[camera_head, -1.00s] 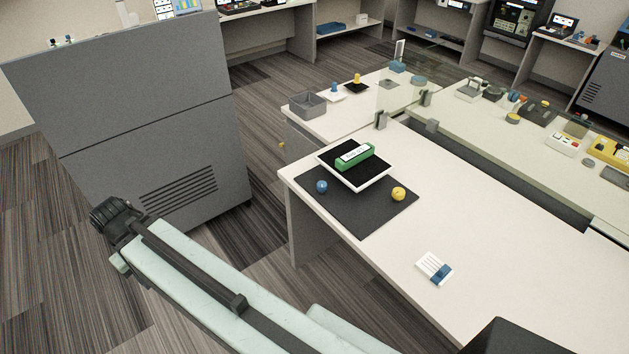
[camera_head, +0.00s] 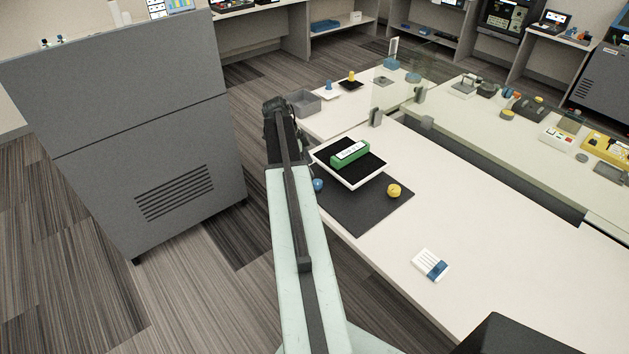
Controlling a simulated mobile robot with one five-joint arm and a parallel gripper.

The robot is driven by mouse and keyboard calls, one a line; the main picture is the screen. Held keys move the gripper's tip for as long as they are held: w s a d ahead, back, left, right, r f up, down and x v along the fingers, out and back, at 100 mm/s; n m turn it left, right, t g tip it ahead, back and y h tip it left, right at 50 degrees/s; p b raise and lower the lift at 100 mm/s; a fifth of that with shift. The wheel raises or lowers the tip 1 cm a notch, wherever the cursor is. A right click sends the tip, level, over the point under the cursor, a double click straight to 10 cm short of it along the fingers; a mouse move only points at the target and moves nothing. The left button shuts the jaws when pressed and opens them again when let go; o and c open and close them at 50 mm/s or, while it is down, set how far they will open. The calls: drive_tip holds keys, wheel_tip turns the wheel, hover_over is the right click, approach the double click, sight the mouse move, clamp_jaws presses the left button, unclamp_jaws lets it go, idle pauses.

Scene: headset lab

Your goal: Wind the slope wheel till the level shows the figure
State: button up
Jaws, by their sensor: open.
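A green level (camera_head: 350,153) with a white face lies on a black-topped white plate (camera_head: 374,181). The plate stands over a dark mat (camera_head: 365,214) on the near bench; the marks on the level are too small to read. A yellow knob (camera_head: 394,190) is at the plate's right. A blue knob (camera_head: 318,184) is at its left, partly behind my arm. I cannot tell which one is the slope wheel. My arm reaches up the picture, its dark joint left of the plate; my gripper's jaws do not show.
A white and blue card (camera_head: 430,265) lies on the bench (camera_head: 480,240) to the right, with bare top around it. A grey tray (camera_head: 304,103) sits behind. Clear upright panels stand beyond the mat. A tall grey cabinet (camera_head: 120,130) stands on the left.

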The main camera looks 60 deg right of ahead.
sight(317, 182)
drive_tip(key=b+x, duration=0.7)
drive_tip(key=x, duration=0.1)
drive_tip(key=shift+w+a, duration=0.1)
drive_tip(key=shift+w, duration=0.05)
drive_tip(key=shift+r, duration=0.15)
drive_tip(key=c, duration=1.2)
drive_tip(key=shift+a, duration=0.15)
clamp_jaws()
